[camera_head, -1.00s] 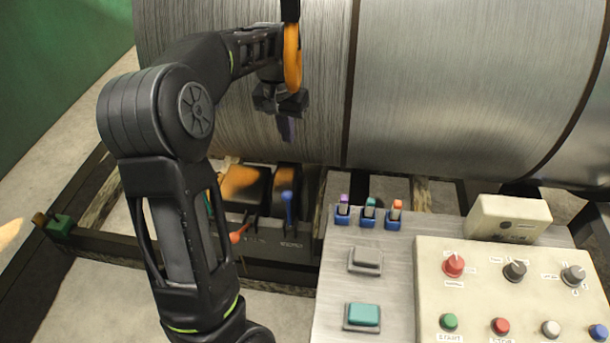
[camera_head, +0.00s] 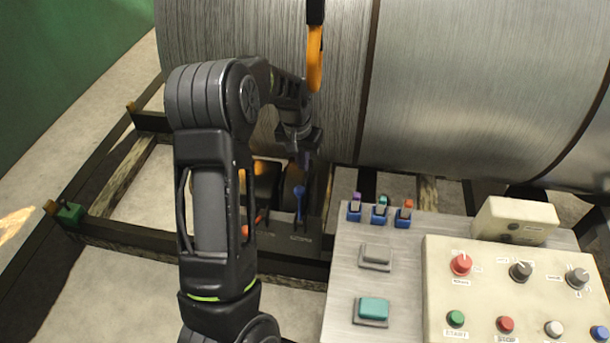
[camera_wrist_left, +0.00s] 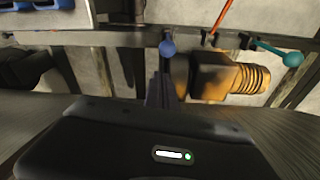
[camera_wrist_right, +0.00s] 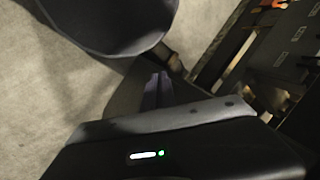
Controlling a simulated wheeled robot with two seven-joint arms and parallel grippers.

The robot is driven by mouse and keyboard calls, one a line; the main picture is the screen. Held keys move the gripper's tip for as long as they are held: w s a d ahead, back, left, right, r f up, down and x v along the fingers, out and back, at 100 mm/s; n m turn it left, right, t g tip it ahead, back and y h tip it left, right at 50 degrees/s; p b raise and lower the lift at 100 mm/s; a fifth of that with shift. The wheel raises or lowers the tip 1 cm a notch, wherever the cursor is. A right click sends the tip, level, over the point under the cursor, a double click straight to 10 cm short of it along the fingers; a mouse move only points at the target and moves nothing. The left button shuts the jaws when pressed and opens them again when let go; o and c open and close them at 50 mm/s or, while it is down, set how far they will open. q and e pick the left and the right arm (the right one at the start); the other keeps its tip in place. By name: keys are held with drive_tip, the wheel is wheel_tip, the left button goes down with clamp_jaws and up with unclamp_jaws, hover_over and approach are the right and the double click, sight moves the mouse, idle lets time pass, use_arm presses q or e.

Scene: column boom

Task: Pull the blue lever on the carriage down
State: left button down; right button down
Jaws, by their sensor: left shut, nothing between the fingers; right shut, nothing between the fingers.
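The blue lever (camera_head: 299,192) stands upright on the dark carriage (camera_head: 290,241), its round knob on top. My left gripper (camera_head: 303,160) is shut and empty, pointing down just above and behind the knob in the head view. In the left wrist view the blue knob (camera_wrist_left: 167,47) is just beyond the shut fingertips (camera_wrist_left: 163,85); a gap shows between them.
A large metal drum (camera_head: 460,90) lies behind the carriage, close to my left arm. A panel (camera_head: 345,270) with small switches and buttons stands to the right. A yellow motor-like part (camera_wrist_left: 215,75) sits near the levers.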

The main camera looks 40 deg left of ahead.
use_arm(q)
wheel_tip(320, 180, down, 8)
drive_tip(key=p, duration=0.1)
drive_tip(key=shift+w+a+p, duration=0.3)
drive_tip(key=shift+w+a, duration=0.05)
drive_tip(key=shift+f, duration=0.1)
